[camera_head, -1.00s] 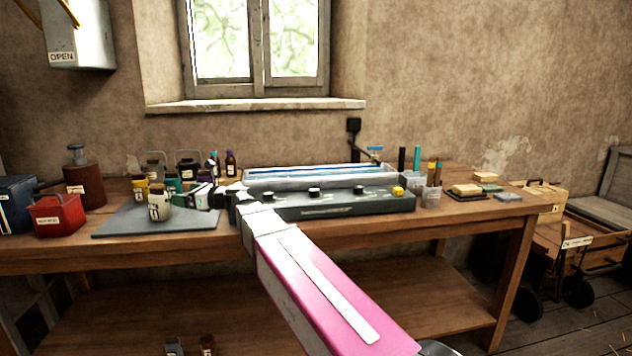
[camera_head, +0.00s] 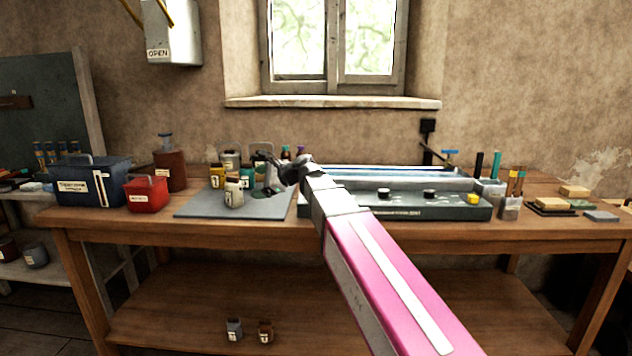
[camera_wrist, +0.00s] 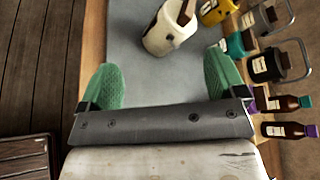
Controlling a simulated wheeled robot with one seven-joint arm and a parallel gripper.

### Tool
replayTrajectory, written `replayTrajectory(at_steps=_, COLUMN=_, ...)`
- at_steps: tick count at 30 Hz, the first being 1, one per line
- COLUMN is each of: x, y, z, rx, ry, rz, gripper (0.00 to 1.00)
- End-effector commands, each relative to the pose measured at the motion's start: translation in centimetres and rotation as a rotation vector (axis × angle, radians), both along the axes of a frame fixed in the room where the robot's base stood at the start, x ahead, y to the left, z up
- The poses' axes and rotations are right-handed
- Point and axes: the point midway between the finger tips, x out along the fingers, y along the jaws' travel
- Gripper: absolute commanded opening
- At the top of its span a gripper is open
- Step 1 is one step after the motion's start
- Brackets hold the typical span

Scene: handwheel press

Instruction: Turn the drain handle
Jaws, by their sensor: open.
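A blue handle (camera_head: 449,152) sits on a thin dark pipe behind the right part of the grey trough (camera_head: 400,210). It may be the drain handle; no label on it can be read. My gripper (camera_head: 278,182) is off the trough's left end, well to the left of the blue handle. In the wrist view my gripper (camera_wrist: 162,82) has its two green finger pads wide apart with nothing between them. It is over the grey mat (camera_wrist: 135,60), short of a white pot (camera_wrist: 170,27). The blue handle does not show in the wrist view.
Several jars and bottles (camera_wrist: 285,102) stand close to my gripper's right in the wrist view. A red box (camera_head: 147,195) and a blue box (camera_head: 92,185) stand at the bench's left. Cups with tools (camera_head: 510,207) stand at the trough's right end.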

Motion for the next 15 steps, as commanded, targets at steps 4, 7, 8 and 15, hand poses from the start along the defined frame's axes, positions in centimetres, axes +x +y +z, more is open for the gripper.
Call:
replayTrajectory(at_steps=4, x=-0.1, y=-1.8, z=1.1, rx=-0.335, ry=-0.233, rz=0.144, gripper=0.89)
replayTrajectory(at_steps=7, x=-0.1, y=-3.9, z=1.9, rx=-0.573, ry=-0.365, rz=0.252, gripper=0.89)
replayTrajectory(at_steps=8, x=-0.1, y=-4.6, z=2.2, rx=-0.643, ry=-0.398, rz=0.286, gripper=0.89)
replayTrajectory(at_steps=15, x=-0.3, y=-11.4, z=6.0, rx=-1.165, ry=-0.552, rz=0.554, gripper=0.89)
